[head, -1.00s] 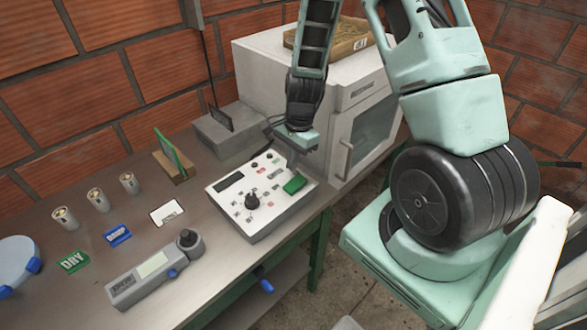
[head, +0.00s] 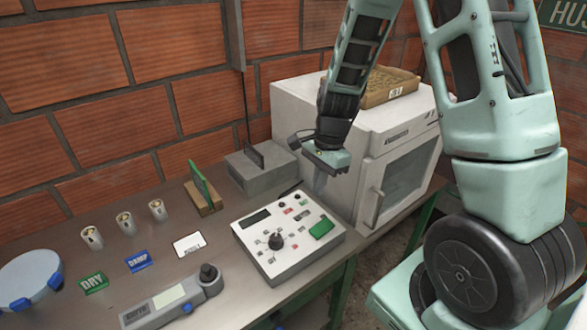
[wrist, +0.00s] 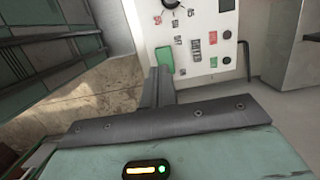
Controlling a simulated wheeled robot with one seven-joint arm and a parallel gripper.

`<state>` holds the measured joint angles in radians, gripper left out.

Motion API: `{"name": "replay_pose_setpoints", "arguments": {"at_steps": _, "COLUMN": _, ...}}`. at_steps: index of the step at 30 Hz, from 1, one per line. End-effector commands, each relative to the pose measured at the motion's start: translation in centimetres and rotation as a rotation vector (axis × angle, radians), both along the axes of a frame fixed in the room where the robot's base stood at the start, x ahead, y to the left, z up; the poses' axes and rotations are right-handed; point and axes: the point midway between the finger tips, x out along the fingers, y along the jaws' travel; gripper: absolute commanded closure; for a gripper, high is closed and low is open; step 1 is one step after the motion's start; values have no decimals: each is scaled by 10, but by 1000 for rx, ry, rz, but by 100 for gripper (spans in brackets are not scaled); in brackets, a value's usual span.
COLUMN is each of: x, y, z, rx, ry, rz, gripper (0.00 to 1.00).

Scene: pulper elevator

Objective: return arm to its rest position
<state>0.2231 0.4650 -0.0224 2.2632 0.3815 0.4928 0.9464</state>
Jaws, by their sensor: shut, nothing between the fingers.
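My gripper (head: 320,186) hangs at the end of my arm, in front of the white oven-like cabinet and above the back right edge of the control box (head: 262,262). In the wrist view my gripper (wrist: 158,82) has its dark fingers together with nothing held. Beyond the fingertips the wrist view shows the control box (wrist: 192,25) and its green button (wrist: 165,60). The fingers appear apart from the box. My arm reaches down from the top of the head view, bent at the elbow.
The white cabinet (head: 372,150) stands close behind my gripper, with a cardboard tray (head: 388,88) on top. A grey box (head: 258,172) is to the left. Brick walls close the back.

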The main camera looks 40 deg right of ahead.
Motion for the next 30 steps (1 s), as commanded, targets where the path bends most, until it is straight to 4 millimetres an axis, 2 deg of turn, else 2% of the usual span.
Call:
{"name": "replay_pose_setpoints", "arguments": {"at_steps": 6, "x": 0, "y": 1, "z": 0, "rx": 0, "ry": -1, "rz": 6, "gripper": 100}}
{"name": "replay_pose_setpoints", "arguments": {"at_steps": 8, "x": 0, "y": 10, "z": 2, "rx": 2, "ry": -9, "rz": 50, "gripper": 100}}
{"name": "replay_pose_setpoints", "arguments": {"at_steps": 11, "x": -6, "y": 44, "z": 11, "rx": 11, "ry": -38, "rz": 233, "gripper": 100}}
{"name": "replay_pose_setpoints", "arguments": {"at_steps": 13, "x": -16, "y": 82, "z": 20, "rx": 18, "ry": -70, "rz": 456, "gripper": 100}}
{"name": "replay_pose_setpoints", "arguments": {"at_steps": 15, "x": -36, "y": 124, "z": 31, "rx": 20, "ry": -109, "rz": 735, "gripper": 100}}
{"name": "replay_pose_setpoints", "arguments": {"at_steps": 17, "x": -60, "y": 158, "z": 39, "rx": 19, "ry": -145, "rz": 998, "gripper": 100}}
{"name": "replay_pose_setpoints", "arguments": {"at_steps": 18, "x": -78, "y": 178, "z": 44, "rx": 14, "ry": -166, "rz": 1174, "gripper": 100}}
{"name": "replay_pose_setpoints", "arguments": {"at_steps": 21, "x": -125, "y": 213, "z": 53, "rx": -4, "ry": -210, "rz": 1587, "gripper": 100}}
{"name": "replay_pose_setpoints", "arguments": {"at_steps": 25, "x": -170, "y": 232, "z": 58, "rx": -36, "ry": -243, "rz": 1974, "gripper": 100}}
{"name": "replay_pose_setpoints", "arguments": {"at_steps": 27, "x": -184, "y": 236, "z": 59, "rx": -48, "ry": -250, "rz": 2100, "gripper": 100}}
{"name": "replay_pose_setpoints", "arguments": {"at_steps": 30, "x": -194, "y": 238, "z": 60, "rx": -58, "ry": -254, "rz": 2189, "gripper": 100}}
